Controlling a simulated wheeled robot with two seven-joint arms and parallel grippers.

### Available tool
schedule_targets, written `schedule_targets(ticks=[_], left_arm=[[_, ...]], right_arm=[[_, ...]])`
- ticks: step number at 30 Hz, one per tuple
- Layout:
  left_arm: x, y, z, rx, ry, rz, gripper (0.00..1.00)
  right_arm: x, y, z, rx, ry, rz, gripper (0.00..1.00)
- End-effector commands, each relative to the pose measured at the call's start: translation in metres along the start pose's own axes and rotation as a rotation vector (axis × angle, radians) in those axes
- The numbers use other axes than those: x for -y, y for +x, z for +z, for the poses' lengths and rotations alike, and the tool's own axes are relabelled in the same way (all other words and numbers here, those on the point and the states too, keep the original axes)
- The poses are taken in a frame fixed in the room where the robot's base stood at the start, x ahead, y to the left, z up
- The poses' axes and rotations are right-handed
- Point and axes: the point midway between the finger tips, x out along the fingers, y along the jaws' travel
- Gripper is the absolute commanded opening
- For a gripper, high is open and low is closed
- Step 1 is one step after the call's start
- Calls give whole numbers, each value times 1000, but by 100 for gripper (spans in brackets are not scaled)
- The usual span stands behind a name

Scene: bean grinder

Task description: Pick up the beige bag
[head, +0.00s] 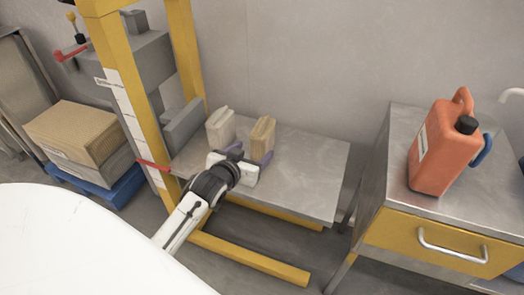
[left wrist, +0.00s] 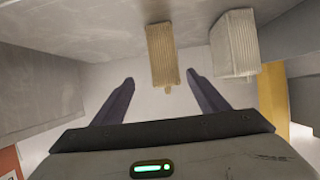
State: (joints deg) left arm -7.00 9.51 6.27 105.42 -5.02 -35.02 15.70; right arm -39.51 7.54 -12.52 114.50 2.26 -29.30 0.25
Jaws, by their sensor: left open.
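Two small upright bags stand on the grey metal shelf (head: 310,165). The right one is a tan-beige bag (head: 262,136); the left one is a paler, cream bag (head: 220,130). My left gripper (head: 251,154) is open and empty, in front of the tan-beige bag, with one purple finger on each side of its line. In the left wrist view, which looks upside down, the tan-beige bag (left wrist: 162,52) lies centred between and just beyond the fingertips (left wrist: 160,78). The cream bag (left wrist: 234,42) is right of the fingers there. Whether a finger touches either bag is unclear. My right gripper is not in view.
A yellow frame post (head: 125,90) and grey machine block (head: 185,125) stand left of the shelf. An orange canister (head: 440,150) stands on a metal cabinet with a yellow drawer (head: 400,236) at right. A cardboard box (head: 75,130) is at far left. The shelf's right part is clear.

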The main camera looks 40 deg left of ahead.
Motion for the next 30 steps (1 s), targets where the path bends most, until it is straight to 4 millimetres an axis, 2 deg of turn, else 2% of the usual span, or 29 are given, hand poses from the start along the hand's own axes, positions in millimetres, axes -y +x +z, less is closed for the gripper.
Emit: schedule_targets(ticks=[3,6,12,17,24,30], left_arm=[[13,13,-17,-30,-28,-30,67],[16,27,-22,-37,-33,-36,67],[16,55,-22,-35,-32,-36,67],[15,66,-22,-35,-32,-34,67],[11,100,-19,-35,-32,-35,67],[11,113,-20,-35,-31,-34,67]], right_arm=[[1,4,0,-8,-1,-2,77],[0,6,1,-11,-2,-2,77],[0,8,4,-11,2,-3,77],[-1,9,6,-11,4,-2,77],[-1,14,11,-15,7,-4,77],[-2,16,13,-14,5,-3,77]])
